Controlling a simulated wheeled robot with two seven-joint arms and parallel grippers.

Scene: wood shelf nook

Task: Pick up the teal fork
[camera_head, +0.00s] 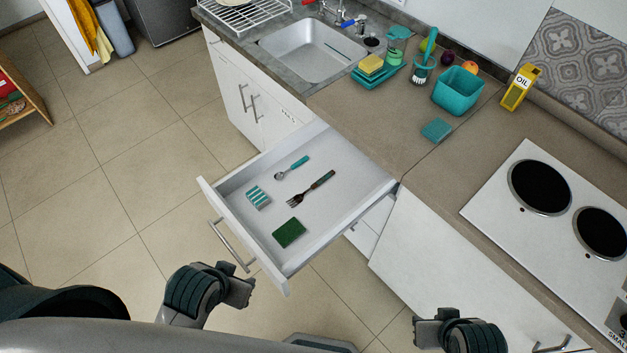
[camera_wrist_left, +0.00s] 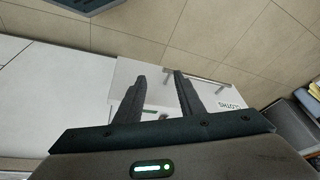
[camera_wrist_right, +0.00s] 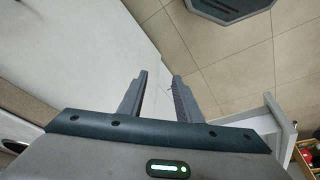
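The fork (camera_head: 311,190) lies flat in the open white drawer (camera_head: 345,180), its dark tines toward the lower left and its dark, teal-tinged handle toward the upper right. A spoon with a teal handle (camera_head: 292,168) lies just above it in the head view. My left gripper (camera_head: 249,287) is outside the drawer, below its front, apart from the fork. Its fingers (camera_wrist_left: 160,88) are spread and empty in the left wrist view. My right gripper (camera_head: 417,332) is low by the cabinet front, away from the fork. Its fingers (camera_wrist_right: 158,86) are spread and empty.
The drawer also holds a striped teal-and-white item (camera_head: 257,197) and a green sponge (camera_head: 289,233). The drawer handle (camera_head: 230,245) juts out at the front. The counter (camera_head: 385,140) carries a teal container (camera_head: 457,91), an oil tin (camera_head: 520,87) and a stove (camera_head: 510,235). Open floor lies left.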

